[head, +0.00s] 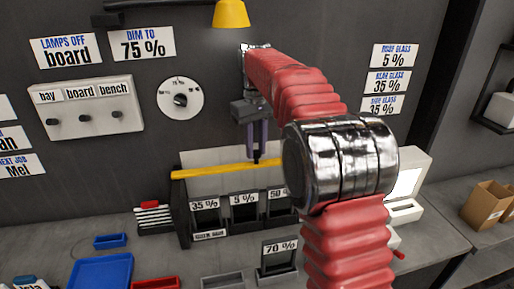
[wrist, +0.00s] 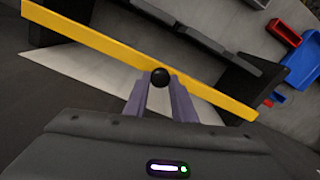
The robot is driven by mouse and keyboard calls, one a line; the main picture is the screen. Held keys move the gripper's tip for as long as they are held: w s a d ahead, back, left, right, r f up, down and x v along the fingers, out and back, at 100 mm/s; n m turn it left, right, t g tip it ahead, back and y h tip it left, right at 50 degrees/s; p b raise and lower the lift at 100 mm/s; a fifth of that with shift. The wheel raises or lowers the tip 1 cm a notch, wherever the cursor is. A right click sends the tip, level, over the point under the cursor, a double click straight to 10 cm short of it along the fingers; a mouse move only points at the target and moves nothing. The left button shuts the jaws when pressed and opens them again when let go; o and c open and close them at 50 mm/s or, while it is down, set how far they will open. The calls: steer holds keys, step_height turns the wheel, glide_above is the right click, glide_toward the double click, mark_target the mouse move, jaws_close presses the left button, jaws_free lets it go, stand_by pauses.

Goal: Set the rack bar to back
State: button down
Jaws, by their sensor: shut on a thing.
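The rack bar (head: 215,171) is a yellow bar along the top of the dark film rack (head: 180,212), in front of a pale back panel. In the wrist view the bar (wrist: 90,42) runs slanted across the picture, with a round black knob (wrist: 160,77) near its middle. My gripper (head: 257,156) reaches down to the bar from above. Its purple fingers (wrist: 160,88) are shut on the knob. My arm hides the bar's right end in the head view.
The rack's slots carry 35 %, 5 % and 50 % labels. A 70 % box (head: 279,256) stands in front on the bench. Blue trays (head: 100,273) and red bins (head: 155,284) lie to the left. A yellow lamp (head: 231,14) hangs above.

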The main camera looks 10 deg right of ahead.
steer(key=c, duration=1.5)
jaws_free()
steer(key=shift+w, duration=0.25)
steer(key=shift+r, duration=0.15)
